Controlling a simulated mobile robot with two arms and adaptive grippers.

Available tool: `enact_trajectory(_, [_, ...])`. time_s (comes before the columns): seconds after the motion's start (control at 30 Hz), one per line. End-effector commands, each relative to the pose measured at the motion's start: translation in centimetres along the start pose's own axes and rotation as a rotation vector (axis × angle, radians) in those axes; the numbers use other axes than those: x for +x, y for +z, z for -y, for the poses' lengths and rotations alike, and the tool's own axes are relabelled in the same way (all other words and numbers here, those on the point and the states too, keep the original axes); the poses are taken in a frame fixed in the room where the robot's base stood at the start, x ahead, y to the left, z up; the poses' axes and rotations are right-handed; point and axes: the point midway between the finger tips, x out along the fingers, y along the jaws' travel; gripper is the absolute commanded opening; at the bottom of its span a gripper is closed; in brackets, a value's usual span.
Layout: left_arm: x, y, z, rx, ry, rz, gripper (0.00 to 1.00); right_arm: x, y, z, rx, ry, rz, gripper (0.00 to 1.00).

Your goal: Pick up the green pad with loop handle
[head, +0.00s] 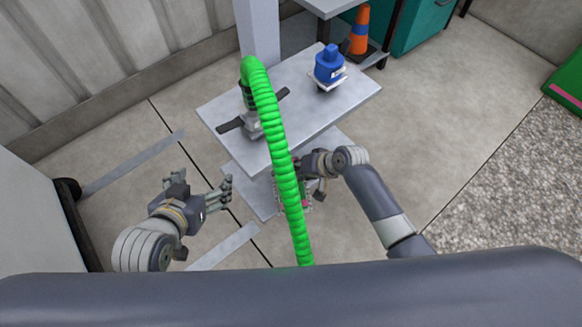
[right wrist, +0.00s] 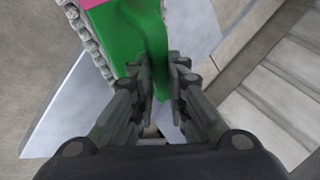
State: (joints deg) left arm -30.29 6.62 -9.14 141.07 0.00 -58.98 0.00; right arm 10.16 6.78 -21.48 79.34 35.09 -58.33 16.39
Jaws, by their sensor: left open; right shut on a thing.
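My right gripper (right wrist: 161,80) is shut on a narrow green part of the green pad (right wrist: 122,38) in the right wrist view. The pad carries a pink patch and a bumpy grey edge; its far end runs out of that view, and I cannot make out the whole loop handle. In the head view the right gripper is partly behind the green hose, beside the lower shelf of the stand, and only a sliver of the pad shows. My left gripper (head: 226,191) is open and empty, left of the stand.
A ribbed green hose (head: 283,165) arches from a fitting on the grey stand (head: 340,103) towards me. A blue valve-like part (head: 328,66) stands on the top. An orange cone (head: 360,32) and a teal cabinet (head: 420,22) are behind. A green mat (head: 570,80) lies far right.

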Motion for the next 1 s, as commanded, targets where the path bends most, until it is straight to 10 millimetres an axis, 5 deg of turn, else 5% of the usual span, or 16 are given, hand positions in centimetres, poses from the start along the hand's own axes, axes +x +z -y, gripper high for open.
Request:
enact_trajectory(0.67, [-5.0,10.2,1.2,-0.013,-0.027,0.499,0.78,-2.4,1.9,-3.1,0.005,0.008,0.009,0.00])
enact_trajectory(0.83, [-7.3,10.9,1.4,-0.016,-0.031,0.594,0.78,-4.7,3.2,-5.5,0.005,0.011,0.011,0.00])
enact_trajectory(1.0, [-7.2,10.6,1.4,-0.016,-0.030,0.592,0.78,-6.5,4.5,-7.9,0.004,0.010,0.010,0.00])
